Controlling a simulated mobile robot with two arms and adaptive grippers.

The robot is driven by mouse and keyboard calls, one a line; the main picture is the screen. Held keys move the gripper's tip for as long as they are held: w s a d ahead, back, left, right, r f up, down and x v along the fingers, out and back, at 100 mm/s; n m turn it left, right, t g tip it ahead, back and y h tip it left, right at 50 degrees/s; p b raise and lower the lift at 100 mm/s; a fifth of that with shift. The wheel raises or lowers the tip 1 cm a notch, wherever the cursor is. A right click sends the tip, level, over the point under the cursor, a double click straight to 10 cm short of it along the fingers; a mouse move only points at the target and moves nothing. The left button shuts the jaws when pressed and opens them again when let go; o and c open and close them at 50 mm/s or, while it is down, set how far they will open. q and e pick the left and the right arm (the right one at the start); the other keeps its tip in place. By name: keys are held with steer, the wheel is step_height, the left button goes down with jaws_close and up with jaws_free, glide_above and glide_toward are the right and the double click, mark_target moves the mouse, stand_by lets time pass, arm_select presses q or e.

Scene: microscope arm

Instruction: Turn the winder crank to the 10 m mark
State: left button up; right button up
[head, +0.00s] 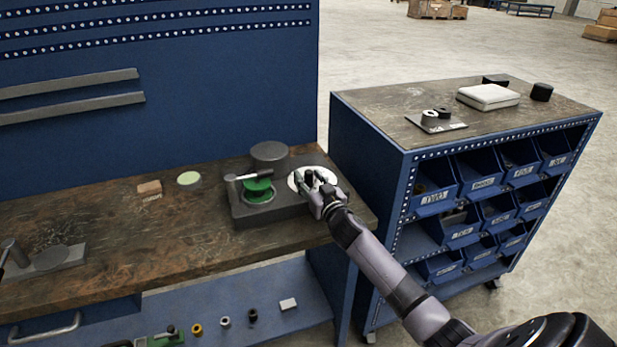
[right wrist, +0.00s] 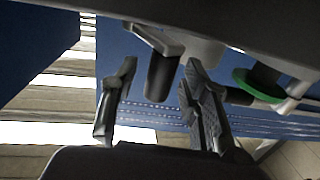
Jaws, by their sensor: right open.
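The winder (head: 273,210) is a dark block at the right end of the workbench, with a green spool (head: 258,187) and a white dial (head: 293,182). Its crank has a black knob (head: 309,177) standing over the dial. My right gripper (head: 313,187) is open at the dial. In the right wrist view, the knob (right wrist: 163,75) hangs from the crank arm (right wrist: 150,38), between and a little beyond the two open fingers of my right gripper (right wrist: 160,92). No contact shows. The dial marks are too small to read and partly covered by the gripper. My left gripper is not in view.
A dark round cylinder (head: 269,157) stands behind the spool. A green-topped disc (head: 189,179) and a small wooden block (head: 149,188) lie left on the bench. A blue bin cart (head: 385,140) stands close to the right. The middle of the bench is mostly clear.

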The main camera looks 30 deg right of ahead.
steer(key=shift+w+d, duration=0.1)
steer(key=shift+w, duration=0.35)
steer(key=shift+c, duration=0.5)
jaws_close()
